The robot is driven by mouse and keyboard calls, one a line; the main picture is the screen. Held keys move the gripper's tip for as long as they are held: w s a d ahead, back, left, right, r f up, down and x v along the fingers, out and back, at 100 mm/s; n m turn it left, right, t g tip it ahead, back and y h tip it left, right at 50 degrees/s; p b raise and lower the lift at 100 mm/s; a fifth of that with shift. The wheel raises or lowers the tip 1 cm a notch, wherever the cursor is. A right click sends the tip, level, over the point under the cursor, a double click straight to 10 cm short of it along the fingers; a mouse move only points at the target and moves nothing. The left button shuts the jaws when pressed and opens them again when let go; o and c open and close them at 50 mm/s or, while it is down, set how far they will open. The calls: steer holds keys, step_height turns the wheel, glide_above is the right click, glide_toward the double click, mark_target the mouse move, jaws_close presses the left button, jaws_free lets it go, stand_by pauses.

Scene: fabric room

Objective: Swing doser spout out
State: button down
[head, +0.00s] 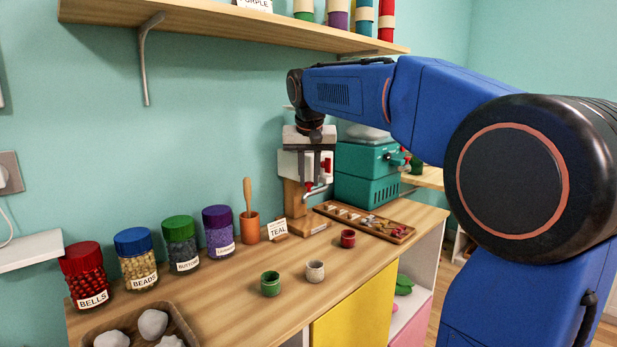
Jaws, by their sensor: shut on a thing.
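The doser (288,163) has a white body on a wooden stand at the back of the table, in front of the teal wall. Its thin metal spout (320,189) sticks out low at the front, bending toward the right, with red parts beside it. My gripper (316,176) reaches down from above in front of the doser's white body. Its fingers are shut on the spout near its red part; the exact contact is small and partly hidden.
A teal machine (367,175) stands close on the right. A wooden tray (372,230) with small pieces lies in front. Small green (270,284), whitish (315,271) and red (348,238) pots stand nearer.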

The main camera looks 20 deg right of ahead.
steer(key=shift+s+d+n+y, duration=0.4)
steer(key=shift+s+d+n, duration=0.25)
steer(key=shift+n, duration=0.45)
steer(key=s+d+n+g+y, duration=0.2)
steer(key=d+n+y, duration=0.3)
steer(key=d+n, duration=0.4)
steer(key=shift+s+d+n, duration=0.15)
steer(key=shift+d+n, duration=0.15)
steer(key=shift+n, duration=2.9)
steer(key=c, duration=1.6)
jaws_free()
steer(key=shift+o, duration=0.2)
